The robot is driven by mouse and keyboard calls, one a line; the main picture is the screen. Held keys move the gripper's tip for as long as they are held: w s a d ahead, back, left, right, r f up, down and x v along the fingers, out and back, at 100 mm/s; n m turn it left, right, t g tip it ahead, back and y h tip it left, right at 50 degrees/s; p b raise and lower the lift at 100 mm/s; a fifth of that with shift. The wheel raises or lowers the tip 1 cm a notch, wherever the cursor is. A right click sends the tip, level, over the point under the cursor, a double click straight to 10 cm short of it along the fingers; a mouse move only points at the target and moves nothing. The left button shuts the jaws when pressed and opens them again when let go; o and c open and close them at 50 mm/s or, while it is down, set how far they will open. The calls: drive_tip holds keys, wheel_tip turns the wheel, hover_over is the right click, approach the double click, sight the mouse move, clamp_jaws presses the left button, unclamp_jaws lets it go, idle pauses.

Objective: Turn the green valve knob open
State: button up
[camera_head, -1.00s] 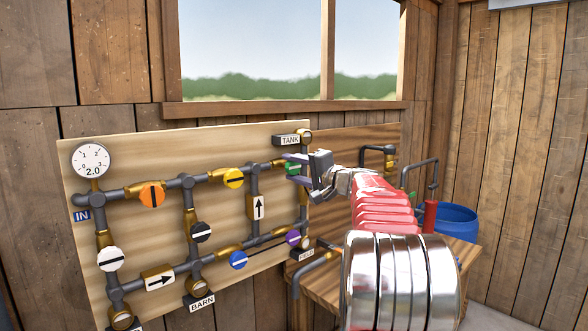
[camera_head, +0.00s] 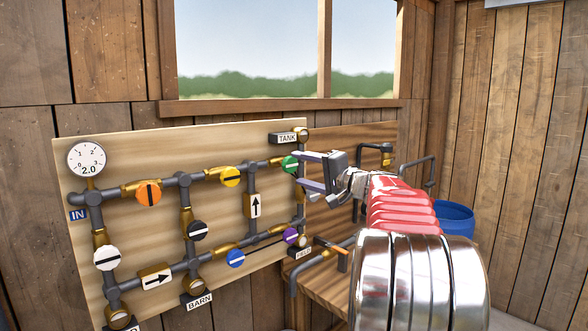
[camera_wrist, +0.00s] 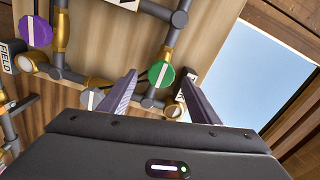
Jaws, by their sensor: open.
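The green valve knob (camera_head: 290,164) is a round knob with a white bar at the upper right of the pipe board (camera_head: 150,150), below the TANK sign. In the wrist view the green knob (camera_wrist: 161,75) shows between and beyond the fingertips, its white bar running lengthwise between the fingers. My gripper (camera_head: 302,170) is open and empty in front of the knob, one finger higher than the other. In the wrist view my gripper (camera_wrist: 158,82) has a finger on each side of the knob's line. I cannot tell whether either finger touches it.
The purple knob (camera_head: 291,236) is below the green one, with the FIELD sign (camera_head: 303,253) near it. Yellow (camera_head: 230,176), orange (camera_head: 148,193), black, blue and white knobs are to the left. A gauge (camera_head: 87,159) reads 2.0. A blue barrel (camera_head: 453,218) stands at right.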

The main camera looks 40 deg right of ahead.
drive_tip(key=s, duration=0.8)
drive_tip(key=shift+d, duration=0.1)
idle(0.3)
